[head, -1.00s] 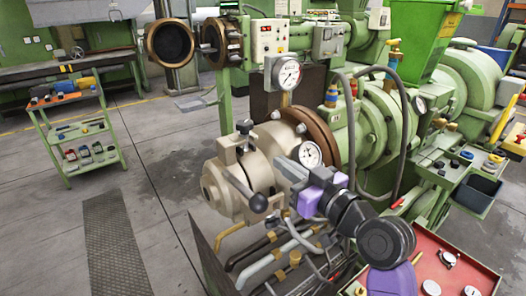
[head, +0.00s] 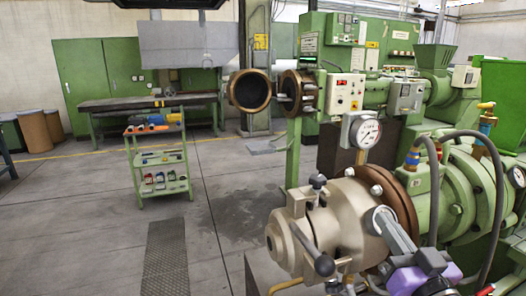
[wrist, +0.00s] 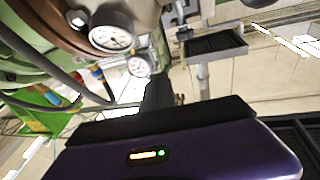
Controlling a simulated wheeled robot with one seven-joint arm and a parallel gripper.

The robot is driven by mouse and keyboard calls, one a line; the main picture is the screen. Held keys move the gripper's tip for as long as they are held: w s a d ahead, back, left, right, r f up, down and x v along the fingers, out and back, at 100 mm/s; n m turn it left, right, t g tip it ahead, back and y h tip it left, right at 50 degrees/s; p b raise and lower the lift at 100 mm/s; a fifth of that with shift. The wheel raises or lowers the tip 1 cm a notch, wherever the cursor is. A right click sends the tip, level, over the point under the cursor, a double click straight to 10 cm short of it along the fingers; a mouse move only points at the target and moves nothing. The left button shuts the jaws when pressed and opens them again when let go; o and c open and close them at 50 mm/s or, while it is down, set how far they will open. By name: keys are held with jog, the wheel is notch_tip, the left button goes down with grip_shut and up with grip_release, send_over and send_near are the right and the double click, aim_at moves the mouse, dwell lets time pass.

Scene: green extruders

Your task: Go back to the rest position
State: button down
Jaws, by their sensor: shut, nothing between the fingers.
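My gripper (head: 384,214) is at the lower right of the head view, a grey end on a purple wrist body (head: 422,276). It appears in front of the right side of the beige extruder head (head: 335,228). In the wrist view the purple body fills the bottom, and the dark fingers (wrist: 158,92) rise from it, shut and empty. Two white dial gauges show beyond them, a nearer gauge (wrist: 112,38) and a smaller gauge (wrist: 138,66). I cannot tell the exact gap between gripper and machine.
A pressure gauge (head: 362,132) stands above the beige head, and a black-knobbed lever (head: 312,250) juts from its front. Hoses (head: 499,190) and green machinery crowd the right. A green tool cart (head: 158,160) stands left on open floor. A workbench (head: 150,102) is behind it.

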jog(key=s+a+f+g, duration=0.1)
jog(key=s+f, duration=0.6)
jog(key=s, duration=0.6)
jog(key=s+a+f+g+h, duration=0.1)
jog(key=s+f, duration=0.6)
jog(key=s, duration=0.7)
jog(key=s+a+f+g+h, duration=0.1)
jog(key=s+f, duration=0.5)
jog(key=s, duration=0.7)
jog(key=shift+s+a+f+g, duration=0.35)
jog(key=shift+a+g, duration=0.45)
jog(key=shift+g, duration=0.3)
